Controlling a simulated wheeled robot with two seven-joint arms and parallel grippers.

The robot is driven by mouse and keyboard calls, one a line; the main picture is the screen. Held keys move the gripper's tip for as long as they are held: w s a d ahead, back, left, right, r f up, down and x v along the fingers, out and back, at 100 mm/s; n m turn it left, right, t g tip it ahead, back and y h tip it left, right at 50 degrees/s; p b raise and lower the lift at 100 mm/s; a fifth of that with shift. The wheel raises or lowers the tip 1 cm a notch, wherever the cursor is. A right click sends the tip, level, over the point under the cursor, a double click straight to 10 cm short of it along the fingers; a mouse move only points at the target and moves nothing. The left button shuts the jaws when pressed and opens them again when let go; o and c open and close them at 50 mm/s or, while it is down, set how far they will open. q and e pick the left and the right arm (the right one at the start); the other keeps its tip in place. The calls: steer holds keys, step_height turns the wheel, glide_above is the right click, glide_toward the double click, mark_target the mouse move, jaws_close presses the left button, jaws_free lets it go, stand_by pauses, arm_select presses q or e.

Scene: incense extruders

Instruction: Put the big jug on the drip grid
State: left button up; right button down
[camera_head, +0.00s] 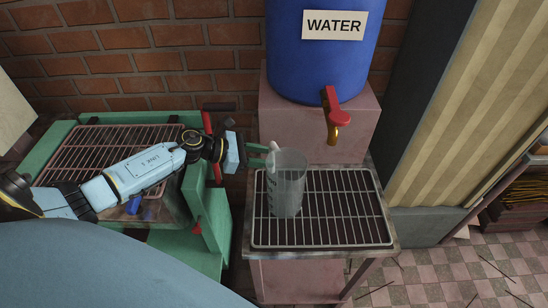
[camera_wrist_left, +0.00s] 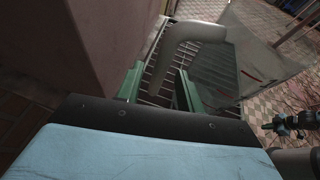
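The big jug (camera_head: 288,185) is clear and stands upright on the drip grid (camera_head: 335,205), towards its left side. Its pale handle (camera_head: 273,155) points left, and the handle also shows large in the left wrist view (camera_wrist_left: 192,36). My left gripper (camera_head: 264,155) is at the handle. In the left wrist view its green fingers (camera_wrist_left: 158,88) are apart on either side of the handle, with a gap showing between them.
A blue water barrel (camera_head: 322,50) with a red tap (camera_head: 335,105) sits on a pink block (camera_head: 275,115) behind the grid. A green frame with another rack (camera_head: 110,145) is at left. The grid's right half is clear.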

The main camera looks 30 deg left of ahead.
arm_select(q)
steer(key=v, duration=0.8)
steer(key=shift+d, duration=0.1)
